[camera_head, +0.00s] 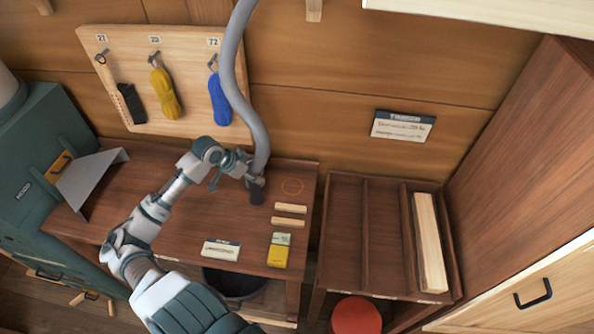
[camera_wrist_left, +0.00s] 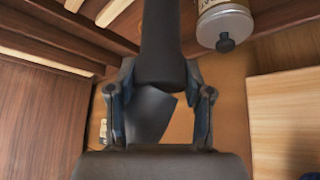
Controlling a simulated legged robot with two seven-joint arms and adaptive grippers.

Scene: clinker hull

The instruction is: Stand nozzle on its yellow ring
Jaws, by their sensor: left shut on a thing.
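The nozzle (camera_head: 257,197) is a short dark piece at the lower end of a thick grey hose (camera_head: 240,75). My left gripper (camera_head: 255,182) is shut on it and holds it roughly upright over the brown bench. The yellow ring (camera_head: 292,186) is a thin outline on the bench top, just right of the nozzle, with nothing on it. I cannot tell whether the nozzle's end touches the bench. In the left wrist view a dark cylinder, which looks like the nozzle (camera_wrist_left: 163,45), runs between the fingers of my left gripper (camera_wrist_left: 160,100). My right gripper is not in view.
Two pale wooden strips (camera_head: 289,215) and a yellow box (camera_head: 278,252) lie near the ring. A label card (camera_head: 221,250) sits at the bench front. A grey metal hood (camera_head: 88,182) stands left. A divided wooden tray (camera_head: 383,235) is to the right.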

